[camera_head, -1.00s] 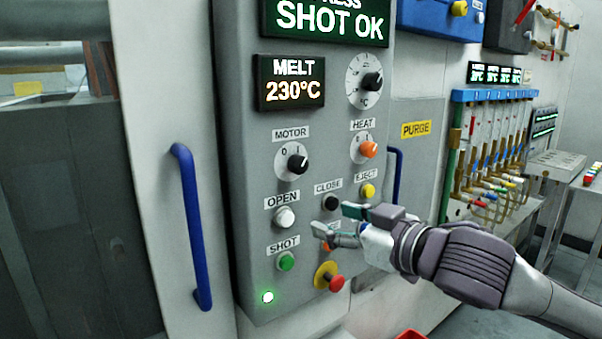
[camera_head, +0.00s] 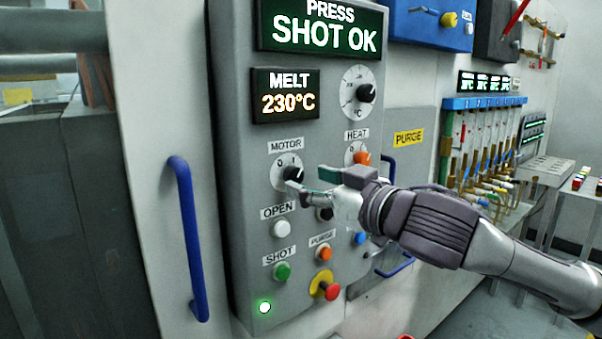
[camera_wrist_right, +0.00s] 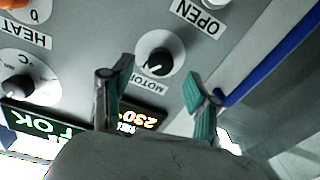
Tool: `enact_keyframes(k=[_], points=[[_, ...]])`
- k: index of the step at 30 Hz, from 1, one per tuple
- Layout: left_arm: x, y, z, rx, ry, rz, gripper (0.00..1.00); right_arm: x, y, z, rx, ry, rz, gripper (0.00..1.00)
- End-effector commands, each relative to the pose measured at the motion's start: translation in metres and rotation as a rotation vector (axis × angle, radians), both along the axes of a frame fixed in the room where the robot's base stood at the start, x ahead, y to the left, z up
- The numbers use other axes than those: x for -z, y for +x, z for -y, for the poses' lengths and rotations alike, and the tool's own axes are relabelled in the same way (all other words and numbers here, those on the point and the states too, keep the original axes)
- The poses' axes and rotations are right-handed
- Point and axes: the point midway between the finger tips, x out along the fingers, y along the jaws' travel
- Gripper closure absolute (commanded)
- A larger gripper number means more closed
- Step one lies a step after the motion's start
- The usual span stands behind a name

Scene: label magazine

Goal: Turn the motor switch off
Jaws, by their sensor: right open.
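The motor switch (camera_head: 292,174) is a black rotary knob on a round white dial marked 0 and I, under a MOTOR label on the grey control panel. In the head view its pointer is turned toward the right, the I side. My right gripper (camera_head: 304,180) is open in front of the panel, its fingertips close to the knob. In the right wrist view the motor knob (camera_wrist_right: 158,65) shows between and beyond the two open fingers (camera_wrist_right: 158,85). I cannot tell whether a finger touches it. My left gripper is not in view.
Below are the white OPEN button (camera_head: 280,229), green SHOT button (camera_head: 282,271), orange PURGE button (camera_head: 323,254) and red emergency stop (camera_head: 332,292). A blue handle (camera_head: 187,240) stands left of the panel.

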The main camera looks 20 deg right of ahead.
Motion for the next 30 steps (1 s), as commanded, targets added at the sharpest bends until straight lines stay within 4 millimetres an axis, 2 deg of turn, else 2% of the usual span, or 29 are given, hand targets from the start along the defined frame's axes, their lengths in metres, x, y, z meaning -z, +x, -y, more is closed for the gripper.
enact_keyframes(k=[6,18,28,30], points=[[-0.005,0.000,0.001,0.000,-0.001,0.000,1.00,-0.001,0.025,-0.010,-0.001,0.001,-0.001,0.40],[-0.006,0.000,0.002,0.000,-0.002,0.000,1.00,0.000,0.031,-0.012,0.000,-0.001,0.000,0.42],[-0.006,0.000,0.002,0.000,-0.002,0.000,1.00,0.000,0.030,-0.012,0.000,0.000,0.000,0.97],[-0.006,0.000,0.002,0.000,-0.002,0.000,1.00,0.000,0.030,-0.012,0.000,-0.001,0.000,1.00]])
